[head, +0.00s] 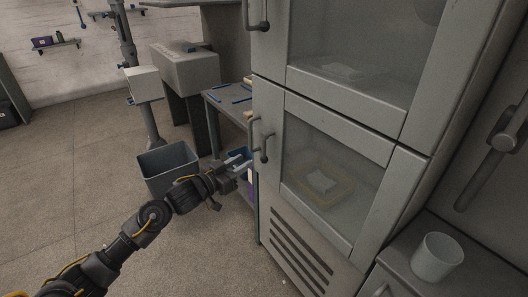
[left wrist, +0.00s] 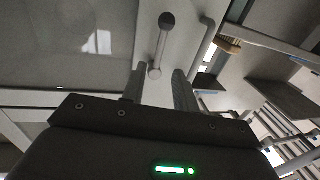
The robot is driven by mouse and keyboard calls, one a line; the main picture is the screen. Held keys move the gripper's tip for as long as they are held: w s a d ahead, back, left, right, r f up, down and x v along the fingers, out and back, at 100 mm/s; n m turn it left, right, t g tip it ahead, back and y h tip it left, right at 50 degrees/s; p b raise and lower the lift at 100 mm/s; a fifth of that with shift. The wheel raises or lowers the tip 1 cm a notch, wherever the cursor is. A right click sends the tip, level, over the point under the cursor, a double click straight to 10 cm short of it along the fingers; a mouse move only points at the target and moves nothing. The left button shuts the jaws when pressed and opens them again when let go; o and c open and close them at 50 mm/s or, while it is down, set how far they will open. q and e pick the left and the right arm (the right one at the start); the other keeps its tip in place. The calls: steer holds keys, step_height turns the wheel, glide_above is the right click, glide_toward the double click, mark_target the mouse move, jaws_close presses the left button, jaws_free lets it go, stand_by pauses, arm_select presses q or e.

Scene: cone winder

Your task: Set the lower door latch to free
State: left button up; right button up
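The grey cabinet has a lower door (head: 334,148) with a glass pane, and it looks shut. At its left edge are a bar handle (head: 255,135) and the latch (head: 267,147), a short dark lever. In the left wrist view the latch (left wrist: 160,45) is a round-ended lever, slightly tilted, beside the bar handle (left wrist: 203,48). My left gripper (head: 243,165) is just below and left of the latch in the head view. In the left wrist view its two fingers (left wrist: 158,88) are apart, with the lever ahead between them and nothing held. My right gripper is not in view.
The upper door (head: 350,60) is above, with its own handle (head: 258,15). A grey bin (head: 168,168) stands on the floor left of my gripper. A workbench (head: 228,97) is behind it. A white cup (head: 437,257) stands on the counter at right. Floor at lower left is clear.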

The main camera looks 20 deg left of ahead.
mark_target(264, 156)
arm_select(q)
steer(key=x, duration=1)
steer(key=shift+w, duration=0.4)
steer(key=shift+c, duration=0.3)
jaws_close()
